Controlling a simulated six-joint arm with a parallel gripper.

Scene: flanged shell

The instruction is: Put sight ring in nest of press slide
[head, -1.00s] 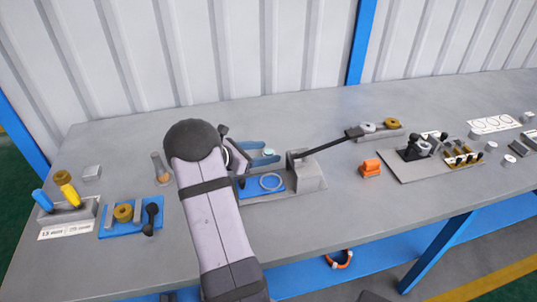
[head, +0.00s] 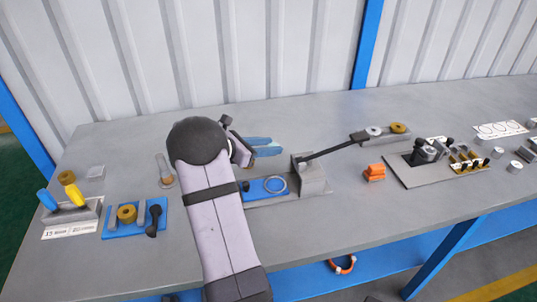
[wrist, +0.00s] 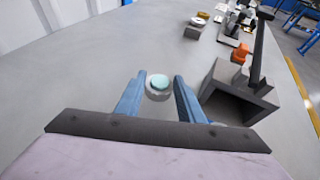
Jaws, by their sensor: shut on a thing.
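The sight ring, a small round grey piece with a teal top (wrist: 159,83), sits between the blue fingers of my gripper (wrist: 158,82) in the wrist view. My gripper is shut on it. In the head view the blue fingers (head: 264,146) point right, behind the press, and the ring cannot be made out clearly there. The press slide is a blue plate (head: 254,188) with a pale round nest outline (head: 275,185), at the left of the grey press body (head: 312,179). My arm hides the left part of the slide.
The press lever (head: 330,149) reaches up and right toward a grey block with two rings (head: 387,133). An orange block (head: 374,173) and a dark fixture plate (head: 400,176) are right of the press. A blue tray (head: 110,222) lies at left. The bench behind the fingers is clear.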

